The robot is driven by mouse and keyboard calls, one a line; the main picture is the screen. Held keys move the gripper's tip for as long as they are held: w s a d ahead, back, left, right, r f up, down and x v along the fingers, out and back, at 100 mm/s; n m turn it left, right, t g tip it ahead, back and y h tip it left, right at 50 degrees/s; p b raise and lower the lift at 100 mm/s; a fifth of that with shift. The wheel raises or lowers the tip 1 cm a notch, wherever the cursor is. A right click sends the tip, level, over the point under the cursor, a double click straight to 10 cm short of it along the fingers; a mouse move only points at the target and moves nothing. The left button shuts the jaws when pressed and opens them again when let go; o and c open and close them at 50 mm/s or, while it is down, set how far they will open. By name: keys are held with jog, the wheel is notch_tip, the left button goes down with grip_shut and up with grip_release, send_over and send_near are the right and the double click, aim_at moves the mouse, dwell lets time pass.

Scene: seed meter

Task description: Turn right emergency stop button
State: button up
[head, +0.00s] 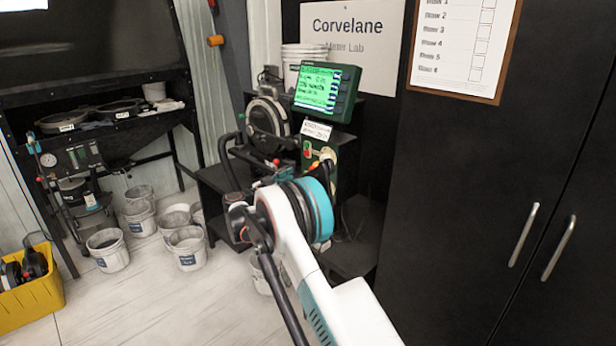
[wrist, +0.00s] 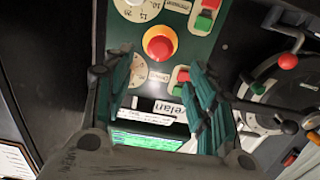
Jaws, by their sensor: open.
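A round red emergency stop button (wrist: 159,45) on a yellow-orange ring shows at the upper middle of the wrist view. It sits on a dark green control panel (wrist: 197,45). My gripper (wrist: 158,68) is open, its two teal fingers reaching toward the panel with the button between and just beyond their tips. I see nothing between the fingers, and cannot tell whether a tip touches the panel. In the head view the green panel (head: 320,172) is partly behind my arm; my fingers are not clear there, and the button is too small to make out surely.
Red and green push buttons (wrist: 207,12) and a white dial (wrist: 135,10) flank the stop button. A lever with a red knob (wrist: 288,61) stands to its right. A green-lit display (head: 317,89) is above the panel. A black cabinet (head: 450,190) stands at right.

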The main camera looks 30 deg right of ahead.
aim_at(312, 171)
jog(key=b+x, duration=0.2)
jog(key=x, duration=0.5)
jog(key=shift+w+d, duration=0.1)
jog(key=shift+d, duration=0.2)
jog(key=c, duration=1)
